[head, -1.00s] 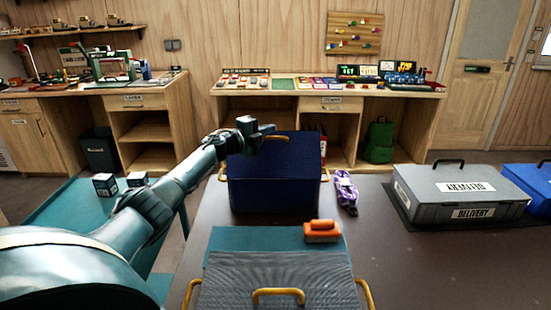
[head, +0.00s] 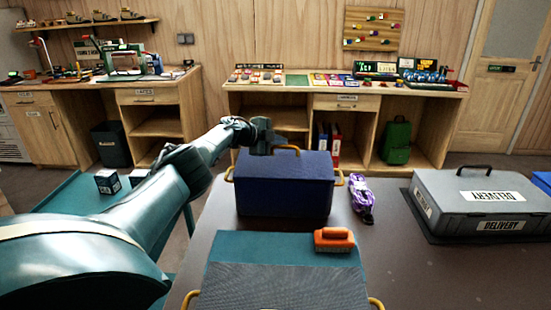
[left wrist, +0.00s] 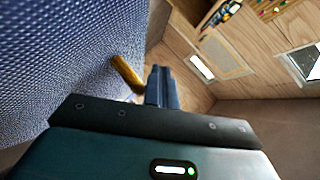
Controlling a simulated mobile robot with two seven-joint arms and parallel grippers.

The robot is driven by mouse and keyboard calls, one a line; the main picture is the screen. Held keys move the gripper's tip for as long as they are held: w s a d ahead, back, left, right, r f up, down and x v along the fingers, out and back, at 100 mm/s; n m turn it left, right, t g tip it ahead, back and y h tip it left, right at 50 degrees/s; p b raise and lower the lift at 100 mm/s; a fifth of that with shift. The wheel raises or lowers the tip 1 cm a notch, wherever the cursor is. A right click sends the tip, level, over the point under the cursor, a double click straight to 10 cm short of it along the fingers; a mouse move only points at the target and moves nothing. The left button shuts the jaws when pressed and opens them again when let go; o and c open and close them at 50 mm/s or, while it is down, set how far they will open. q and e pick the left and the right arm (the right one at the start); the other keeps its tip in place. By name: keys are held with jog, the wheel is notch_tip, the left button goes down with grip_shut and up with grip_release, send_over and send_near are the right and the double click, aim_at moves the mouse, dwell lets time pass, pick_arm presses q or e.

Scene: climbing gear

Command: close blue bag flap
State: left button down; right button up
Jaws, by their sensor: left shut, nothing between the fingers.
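The blue bag (head: 285,200) stands on the dark table in the head view, with yellow handles at its sides. Its flap (head: 300,168) lies over the top, looking flat or nearly so; I cannot tell if its edge is fully down. A yellow handle (head: 286,149) shows at the flap's far edge. My left gripper (head: 264,135) is shut and empty, at the bag's far left top. In the left wrist view, the shut fingers (left wrist: 162,88) are beside a yellow handle (left wrist: 127,75) and blue woven fabric (left wrist: 60,60); contact is unclear. My right gripper is not in view.
A purple rope bundle (head: 361,197) lies right of the bag. A grey delivery case (head: 475,205) stands further right. The dark table between them is clear.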

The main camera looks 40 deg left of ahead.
pick_arm(q)
jog(key=shift+w+a+f, duration=0.1)
jog(key=shift+f, duration=0.25)
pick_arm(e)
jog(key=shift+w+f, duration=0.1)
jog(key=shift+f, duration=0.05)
pick_arm(q)
jog(key=shift+r, duration=0.1)
